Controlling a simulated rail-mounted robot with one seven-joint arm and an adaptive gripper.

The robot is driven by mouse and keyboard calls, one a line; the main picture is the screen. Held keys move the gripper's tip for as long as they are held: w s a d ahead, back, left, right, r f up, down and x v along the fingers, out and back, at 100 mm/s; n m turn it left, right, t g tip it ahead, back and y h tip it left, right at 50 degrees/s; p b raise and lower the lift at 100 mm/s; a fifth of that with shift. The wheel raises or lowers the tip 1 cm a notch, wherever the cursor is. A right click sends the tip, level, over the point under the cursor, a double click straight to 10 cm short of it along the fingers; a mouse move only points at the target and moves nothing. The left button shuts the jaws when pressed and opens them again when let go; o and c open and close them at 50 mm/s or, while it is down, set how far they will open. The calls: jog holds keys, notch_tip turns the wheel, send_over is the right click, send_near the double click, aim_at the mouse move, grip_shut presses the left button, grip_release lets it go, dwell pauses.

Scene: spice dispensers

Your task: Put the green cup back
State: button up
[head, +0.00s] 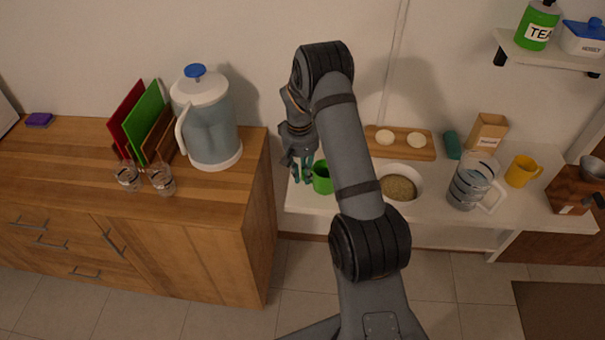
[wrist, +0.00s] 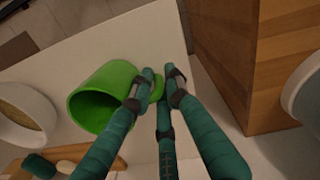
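The green cup (head: 323,179) stands on the white counter at its left end, just right of my gripper (head: 302,172) in the head view. In the wrist view the green cup (wrist: 97,97) is left of the fingers, its handle (wrist: 157,87) among the fingertips of my gripper (wrist: 160,87). The fingertips are close around the handle; I cannot tell whether they grip it or only surround it. The cup's far side is partly hidden by my arm in the head view.
The wooden cabinet (head: 190,230) stands close on the left, bearing a water jug (head: 208,125) and two glasses. A bowl (head: 402,180) sits right of the cup, behind my arm. Farther right are a glass pitcher (head: 470,183) and a yellow mug (head: 522,171). A wall shelf (head: 548,54) is upper right.

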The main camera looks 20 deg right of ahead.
jog(key=shift+o, duration=1.3)
jog(key=shift+r, duration=0.25)
notch_tip(320, 180, up, 12)
jog(key=b, duration=0.1)
jog(key=shift+a, duration=0.25)
jog(key=shift+f, duration=0.15)
